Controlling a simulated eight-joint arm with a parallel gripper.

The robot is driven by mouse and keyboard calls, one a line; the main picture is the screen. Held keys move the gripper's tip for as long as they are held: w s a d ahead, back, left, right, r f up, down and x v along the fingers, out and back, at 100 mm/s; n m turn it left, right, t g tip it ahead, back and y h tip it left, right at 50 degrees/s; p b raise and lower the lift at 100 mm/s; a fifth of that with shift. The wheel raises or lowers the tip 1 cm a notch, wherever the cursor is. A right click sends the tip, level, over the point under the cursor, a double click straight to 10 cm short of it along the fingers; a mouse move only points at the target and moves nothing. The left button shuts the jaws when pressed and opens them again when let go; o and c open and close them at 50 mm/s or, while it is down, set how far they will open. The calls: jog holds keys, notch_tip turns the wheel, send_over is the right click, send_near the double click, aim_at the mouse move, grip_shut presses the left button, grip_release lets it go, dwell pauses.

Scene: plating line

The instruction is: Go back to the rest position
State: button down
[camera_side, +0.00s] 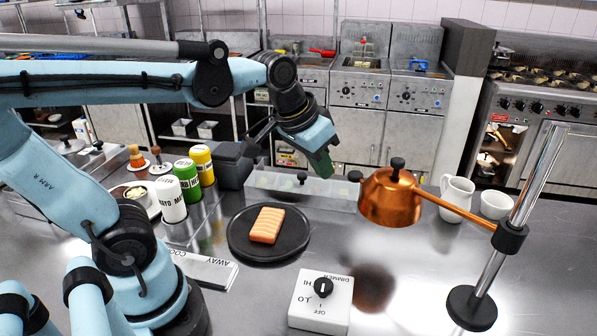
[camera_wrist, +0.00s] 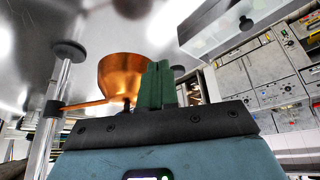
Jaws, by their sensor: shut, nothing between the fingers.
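My gripper (camera_side: 321,164) hangs in the air above the back of the counter, left of the copper heat lamp (camera_side: 391,196). Its green fingers are shut with nothing between them. In the wrist view the shut fingers (camera_wrist: 156,86) show in front of the copper lamp shade (camera_wrist: 125,72). A salmon block (camera_side: 267,225) lies on a round black plate (camera_side: 241,243) on the steel counter, below and to the left of my gripper and apart from it.
A dimmer box (camera_side: 320,300) stands in front of the plate. Sauce bottles (camera_side: 187,180) stand at the left, near a label plate (camera_side: 208,270). A clear lidded bin (camera_side: 265,181) runs along the back. A lamp post (camera_side: 527,190), white jug (camera_side: 457,198) and white bowl (camera_side: 496,205) are at the right.

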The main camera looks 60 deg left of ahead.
jog(key=s+f, duration=0.1)
jog(key=s+f+t, duration=0.1)
jog(key=f, duration=0.1)
jog(key=s+f+t, duration=0.1)
jog(key=s, duration=0.1)
jog(key=shift+d+f+m, duration=0.25)
jog(key=shift+d+m, duration=0.1)
jog(key=shift+m, duration=0.05)
dwell(0.4)
